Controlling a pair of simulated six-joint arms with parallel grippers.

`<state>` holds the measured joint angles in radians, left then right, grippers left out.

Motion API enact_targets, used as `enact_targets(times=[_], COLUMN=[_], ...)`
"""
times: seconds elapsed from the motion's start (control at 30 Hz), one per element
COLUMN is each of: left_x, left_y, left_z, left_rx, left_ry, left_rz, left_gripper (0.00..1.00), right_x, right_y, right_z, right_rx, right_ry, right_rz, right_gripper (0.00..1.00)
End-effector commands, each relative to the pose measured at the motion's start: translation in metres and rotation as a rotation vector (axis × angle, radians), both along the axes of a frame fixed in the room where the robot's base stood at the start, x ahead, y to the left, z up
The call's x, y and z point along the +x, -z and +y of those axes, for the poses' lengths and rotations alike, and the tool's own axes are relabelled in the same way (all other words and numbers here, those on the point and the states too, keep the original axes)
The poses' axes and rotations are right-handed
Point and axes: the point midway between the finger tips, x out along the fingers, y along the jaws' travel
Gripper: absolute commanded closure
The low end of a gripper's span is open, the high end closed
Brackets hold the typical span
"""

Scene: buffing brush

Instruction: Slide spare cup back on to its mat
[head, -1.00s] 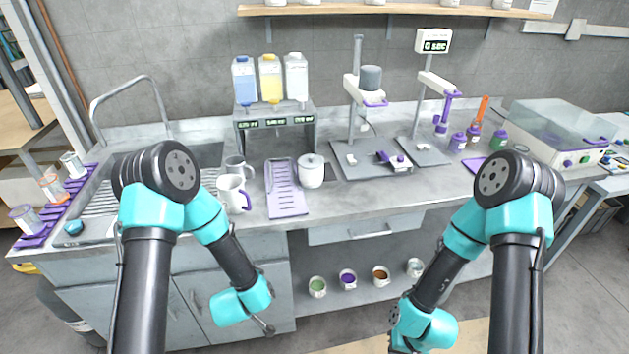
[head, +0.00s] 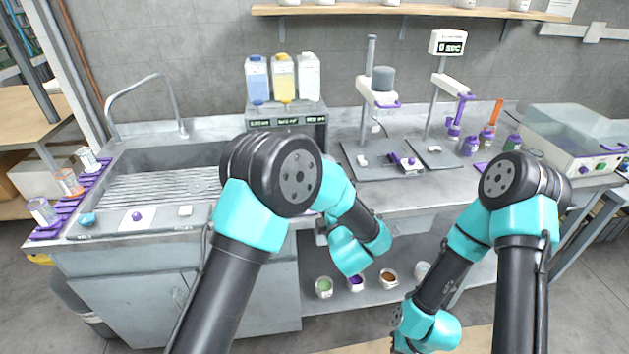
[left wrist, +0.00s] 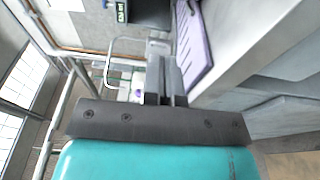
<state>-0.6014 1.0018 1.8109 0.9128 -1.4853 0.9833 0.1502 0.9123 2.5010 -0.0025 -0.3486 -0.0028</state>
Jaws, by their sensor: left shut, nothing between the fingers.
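My left gripper (head: 322,230) is low in front of the counter's front edge in the head view. In the left wrist view its fingers (left wrist: 166,88) are together with nothing between them. A lilac slotted mat (left wrist: 195,45) lies on the counter beyond the fingertips there. In the head view my left arm covers that mat and the white mugs near it, so I cannot pick out the spare cup. A piece of purple mat (head: 482,167) shows at the right of the counter. My right arm is at the lower right; its fingers are not visible.
Small cups with coloured contents, such as a green one (head: 324,287), stand on the shelf below. A sink (head: 150,175) is at the left, with a purple rack (head: 68,212) beside it.

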Motion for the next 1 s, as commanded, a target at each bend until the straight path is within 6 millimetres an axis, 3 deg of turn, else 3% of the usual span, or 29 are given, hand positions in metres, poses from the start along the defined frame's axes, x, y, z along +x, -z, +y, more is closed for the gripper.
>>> enact_targets(times=[0.27, 0.47, 1.0], left_x=[0.002, 0.017, 0.100], left_y=[0.001, 0.002, 0.002], left_z=[0.002, 0.007, 0.033], left_rx=[0.002, 0.002, 0.003], left_ry=[-0.001, -0.002, 0.000], left_rz=[0.003, 0.005, 0.004], left_gripper=[1.00, 1.00, 1.00], right_x=[0.000, 0.000, 0.000], right_y=[0.000, 0.000, 0.000], right_z=[0.000, 0.000, 0.000], right_rx=[0.000, 0.000, 0.000], right_ry=[0.000, 0.000, 0.000], right_rz=[0.000, 0.000, 0.000], right_gripper=[1.00, 1.00, 1.00])
